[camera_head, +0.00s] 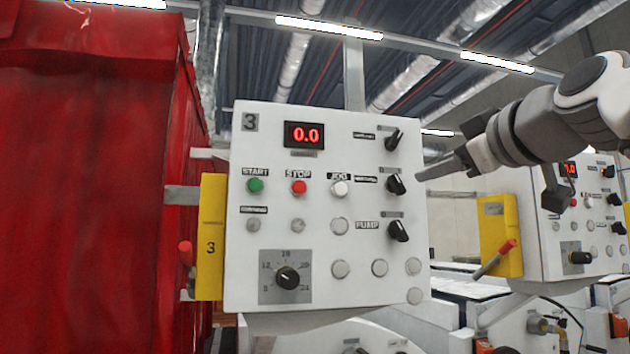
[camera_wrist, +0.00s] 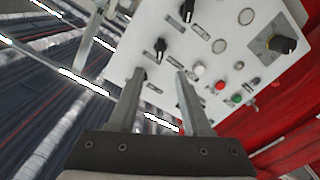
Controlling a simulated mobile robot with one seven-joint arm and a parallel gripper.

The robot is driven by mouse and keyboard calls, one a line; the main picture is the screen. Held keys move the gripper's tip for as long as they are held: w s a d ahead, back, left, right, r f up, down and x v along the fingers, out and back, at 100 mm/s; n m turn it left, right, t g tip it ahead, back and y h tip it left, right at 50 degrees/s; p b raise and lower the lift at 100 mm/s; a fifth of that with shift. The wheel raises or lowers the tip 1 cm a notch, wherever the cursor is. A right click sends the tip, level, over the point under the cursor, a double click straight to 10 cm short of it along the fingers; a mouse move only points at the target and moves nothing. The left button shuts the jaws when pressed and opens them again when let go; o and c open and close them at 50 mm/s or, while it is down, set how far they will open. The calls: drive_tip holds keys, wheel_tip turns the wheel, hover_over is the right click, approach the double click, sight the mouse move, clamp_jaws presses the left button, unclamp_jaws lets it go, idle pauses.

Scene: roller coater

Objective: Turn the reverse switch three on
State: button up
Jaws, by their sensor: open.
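Panel three (camera_head: 325,255) is a white control box with a "3" at its top left. Three black rotary switches stand in a column at its right side: top (camera_head: 394,139), middle (camera_head: 396,184) and bottom (camera_head: 398,231). The bottom one is labelled PUMP; the other labels are too blurred to tell which is reverse. My gripper (camera_head: 432,172) is right of the column, pointing left near the middle switch. In the wrist view, my gripper (camera_wrist: 161,75) is open and empty. The top switch (camera_wrist: 140,75) shows at its left fingertip, the middle switch (camera_wrist: 160,48) beyond the gap. Contact cannot be told.
The panel also has a red display (camera_head: 305,135), green (camera_head: 255,185), red (camera_head: 299,187) and white (camera_head: 340,188) buttons, and a dial (camera_head: 287,278). A yellow box (camera_head: 211,238) and red cabinet (camera_head: 90,180) are left. A second panel (camera_head: 575,215) is right.

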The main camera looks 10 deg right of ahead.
sight(399, 182)
drive_tip(key=w+p, duration=0.1)
drive_tip(key=w, duration=0.5)
drive_tip(key=w+p, duration=0.1)
drive_tip(key=w, duration=0.4)
drive_tip(key=shift+w+a+p, duration=0.2)
drive_tip(key=shift+w+p, duration=0.15)
clamp_jaws()
